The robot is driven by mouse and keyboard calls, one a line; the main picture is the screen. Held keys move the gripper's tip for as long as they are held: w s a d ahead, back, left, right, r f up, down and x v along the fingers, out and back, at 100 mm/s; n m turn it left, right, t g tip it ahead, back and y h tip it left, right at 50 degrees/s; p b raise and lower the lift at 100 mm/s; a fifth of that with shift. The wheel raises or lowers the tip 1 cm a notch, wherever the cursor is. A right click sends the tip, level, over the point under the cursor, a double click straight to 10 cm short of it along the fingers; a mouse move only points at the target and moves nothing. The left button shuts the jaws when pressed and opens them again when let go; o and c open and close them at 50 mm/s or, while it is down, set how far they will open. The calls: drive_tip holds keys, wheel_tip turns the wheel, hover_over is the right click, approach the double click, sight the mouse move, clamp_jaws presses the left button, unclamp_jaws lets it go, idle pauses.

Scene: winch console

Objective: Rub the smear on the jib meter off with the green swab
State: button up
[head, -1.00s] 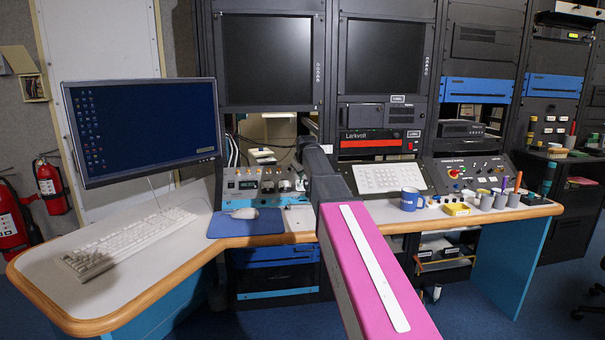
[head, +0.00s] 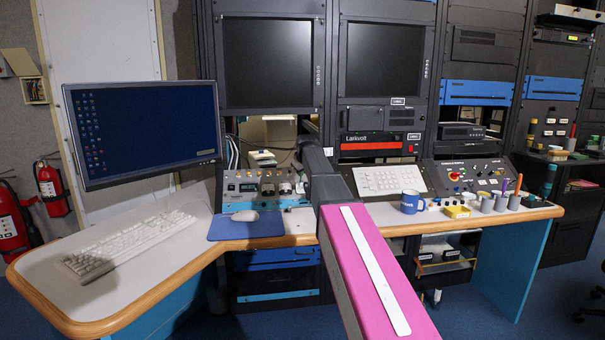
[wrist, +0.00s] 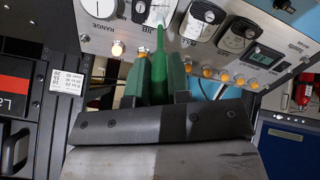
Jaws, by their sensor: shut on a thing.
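In the wrist view my gripper (wrist: 157,94) is shut on the green swab (wrist: 160,62). The swab points up the picture, and its thin end lies over the lower part of the jib meter (wrist: 158,11), a white-faced dial at the top edge beside a "JIB" label. Whether the tip touches the face I cannot tell. The swab and the picture's edge hide part of the dial, and I cannot make out the smear. In the head view my arm hides the gripper and swab; the console panel (head: 249,190) with its meters shows left of it.
In the wrist view a second meter (wrist: 202,19), a third one (wrist: 238,34), a range knob (wrist: 99,7) and several amber lamps sit close by.

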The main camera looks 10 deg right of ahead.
drive_tip(key=shift+w, duration=0.15)
drive_tip(key=shift+w+r, duration=0.25)
drive_tip(key=shift+r, duration=0.05)
drive_tip(key=shift+s+f, duration=0.1)
drive_tip(key=shift+s, duration=0.05)
idle(0.4)
drive_tip(key=shift+s+f, duration=0.2)
drive_tip(key=shift+s, duration=0.05)
idle(0.3)
drive_tip(key=shift+s+f, duration=0.3)
drive_tip(key=shift+s, duration=0.05)
